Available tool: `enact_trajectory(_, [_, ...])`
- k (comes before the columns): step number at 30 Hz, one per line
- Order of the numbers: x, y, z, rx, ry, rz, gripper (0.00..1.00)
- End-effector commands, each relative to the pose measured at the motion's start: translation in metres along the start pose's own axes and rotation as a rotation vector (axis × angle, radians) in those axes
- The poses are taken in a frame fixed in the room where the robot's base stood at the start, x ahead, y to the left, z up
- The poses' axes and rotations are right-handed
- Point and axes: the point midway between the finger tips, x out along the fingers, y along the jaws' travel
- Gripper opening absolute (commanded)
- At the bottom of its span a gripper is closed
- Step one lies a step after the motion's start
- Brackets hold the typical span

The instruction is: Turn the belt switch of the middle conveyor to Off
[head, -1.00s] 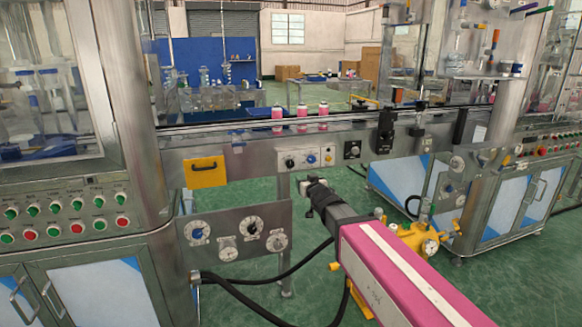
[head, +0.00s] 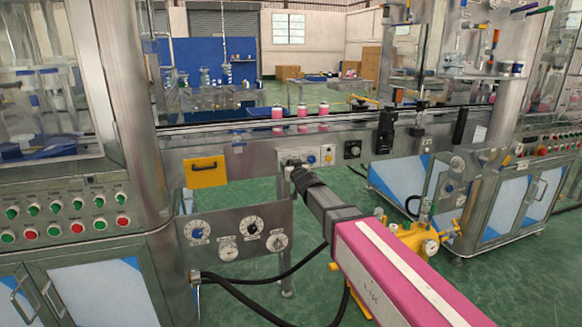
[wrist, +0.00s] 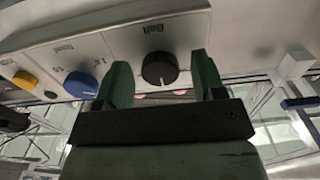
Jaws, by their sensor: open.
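The belt switch (wrist: 159,66) is a round black knob with a white pointer mark, on a grey panel under a "Belt" label in the wrist view. Its mark points toward the bottom of that picture. My gripper (wrist: 160,72) is open, with one green finger on each side of the knob. Gaps show between the fingers and the knob; contact is not visible. In the head view my gripper (head: 291,164) is at the left of the conveyor's small control panel (head: 311,166) and hides the black knob there.
A blue knob (wrist: 82,82) and a yellow button (wrist: 25,80) sit beside the switch on the same panel. The conveyor (head: 364,125) carries several pink bottles. A lower dial plate (head: 237,235) stands below left.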

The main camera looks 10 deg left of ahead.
Motion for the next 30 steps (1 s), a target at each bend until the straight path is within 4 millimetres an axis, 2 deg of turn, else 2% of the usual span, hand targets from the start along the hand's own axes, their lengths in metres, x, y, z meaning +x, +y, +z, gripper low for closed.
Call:
enact_trajectory(9, [0.0042,0.0001,0.0,0.0,0.0,0.0,0.63])
enact_trajectory(11, [0.0042,0.0001,0.0,0.0,0.0,0.0,0.43])
enact_trajectory(12, [0.0041,0.0001,0.0,0.0,0.0,0.0,0.3])
enact_trajectory(14, [0.0041,0.0002,0.0,0.0,0.0,0.0,0.13])
enact_trajectory(23, [0.004,0.0003,0.0,-0.019,0.0,0.0,0.14])
enact_trajectory(30, [0.0041,0.0001,-0.0003,-0.128,0.003,0.0,0.14])
